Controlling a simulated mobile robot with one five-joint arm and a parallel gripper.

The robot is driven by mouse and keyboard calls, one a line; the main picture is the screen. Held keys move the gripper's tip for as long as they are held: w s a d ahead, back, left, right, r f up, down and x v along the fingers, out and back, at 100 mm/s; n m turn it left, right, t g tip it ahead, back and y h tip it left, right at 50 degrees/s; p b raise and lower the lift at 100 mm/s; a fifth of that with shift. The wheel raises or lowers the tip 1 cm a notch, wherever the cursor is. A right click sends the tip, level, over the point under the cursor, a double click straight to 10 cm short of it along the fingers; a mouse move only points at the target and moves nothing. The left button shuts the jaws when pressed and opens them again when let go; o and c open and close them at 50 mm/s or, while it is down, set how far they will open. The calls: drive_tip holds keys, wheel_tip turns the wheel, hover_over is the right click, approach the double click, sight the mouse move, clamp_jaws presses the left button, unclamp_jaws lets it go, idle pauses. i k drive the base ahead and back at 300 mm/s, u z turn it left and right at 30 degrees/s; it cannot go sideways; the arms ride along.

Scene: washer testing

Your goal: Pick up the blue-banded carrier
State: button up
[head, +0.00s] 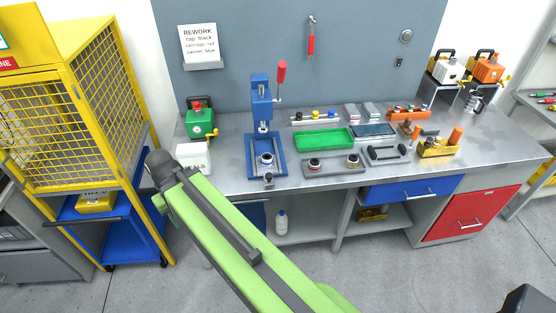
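My green arm crosses the lower middle of the head view up to a dark joint at the left, in front of the bench's left end. I cannot make out my gripper. A small round part (266,159) with a pale rim sits at the base of the blue press (262,125); its band colour is too small to tell. I cannot tell for sure which part is the blue-banded carrier.
The steel workbench (500,155) also bears a green tray (323,139), a dark flat tray (373,131), an orange-yellow holder (438,148) and a white container (194,157) at the left. A yellow mesh cage (108,95) stands left. A rework sign (199,43) hangs above.

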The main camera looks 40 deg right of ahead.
sight(265, 162)
drive_tip(key=z, duration=1.5)
drive_tip(key=k, duration=0.6)
drive_tip(key=u, duration=0.4)
drive_tip(key=i, duration=0.5)
drive_tip(key=z, duration=0.05)
drive_tip(key=k, duration=0.7)
drive_tip(key=u, duration=0.4)
drive_tip(key=i, duration=0.9)
drive_tip(key=u, duration=0.85)
drive_tip(key=i, duration=0.45)
